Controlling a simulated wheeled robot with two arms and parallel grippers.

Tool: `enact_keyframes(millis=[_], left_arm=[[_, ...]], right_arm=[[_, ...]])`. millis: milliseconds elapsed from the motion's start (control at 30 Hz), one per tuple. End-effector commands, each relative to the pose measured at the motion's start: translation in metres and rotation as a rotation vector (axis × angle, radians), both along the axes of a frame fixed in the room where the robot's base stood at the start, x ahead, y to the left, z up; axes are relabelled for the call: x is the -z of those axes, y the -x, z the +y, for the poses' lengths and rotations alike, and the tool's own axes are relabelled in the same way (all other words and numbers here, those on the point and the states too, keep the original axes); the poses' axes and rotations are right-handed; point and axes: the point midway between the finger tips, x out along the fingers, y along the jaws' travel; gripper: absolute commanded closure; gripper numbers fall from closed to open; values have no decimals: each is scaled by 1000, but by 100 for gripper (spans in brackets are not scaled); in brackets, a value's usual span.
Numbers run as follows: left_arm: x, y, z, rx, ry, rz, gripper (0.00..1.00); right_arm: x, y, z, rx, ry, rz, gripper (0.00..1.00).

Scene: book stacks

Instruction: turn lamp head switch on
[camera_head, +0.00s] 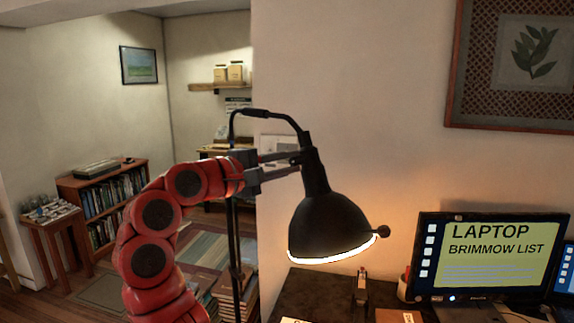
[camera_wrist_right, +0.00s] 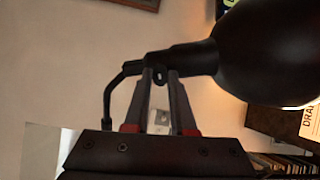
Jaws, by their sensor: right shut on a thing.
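The black lamp head (camera_head: 330,225) hangs tilted on its thin stand; its rim glows white and warm light falls on the wall. A small round knob (camera_head: 382,232) sticks out from the right side of the shade, apart from my gripper. My right gripper (camera_head: 299,159) is shut on the lamp's neck behind the shade. In the right wrist view the fingers (camera_wrist_right: 161,74) close around the narrow neck part (camera_wrist_right: 185,60), beside the dark shade (camera_wrist_right: 268,48). The knob is not visible in that view. My left gripper is not in view.
Below the lamp is a dark desk (camera_head: 325,288) with small items and a monitor (camera_head: 490,255) to the right. The lamp's black pole (camera_head: 235,245) stands behind my arm, near stacked books (camera_head: 222,295). A low bookcase (camera_head: 105,190) is at the back left.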

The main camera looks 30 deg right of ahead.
Motion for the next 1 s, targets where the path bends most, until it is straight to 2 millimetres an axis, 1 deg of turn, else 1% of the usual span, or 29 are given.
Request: enact_keyframes(millis=[367, 400, 533, 567, 867, 967, 1000], left_arm=[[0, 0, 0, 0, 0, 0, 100], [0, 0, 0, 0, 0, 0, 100], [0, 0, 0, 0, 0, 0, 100], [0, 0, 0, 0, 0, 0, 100], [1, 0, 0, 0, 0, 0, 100], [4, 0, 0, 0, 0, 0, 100], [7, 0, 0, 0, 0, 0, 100]], right_arm=[[-2, 0, 0, -1, 3, -5, 100], [-2, 0, 0, -1, 3, -5, 71], [-1, 0, 0, -1, 2, -3, 48], [-1, 0, 0, -1, 2, -3, 46], [0, 0, 2, -1, 1, -2, 46], [1, 1, 11, -3, 0, -2, 46], [1, 1, 16, -3, 0, -2, 46]])
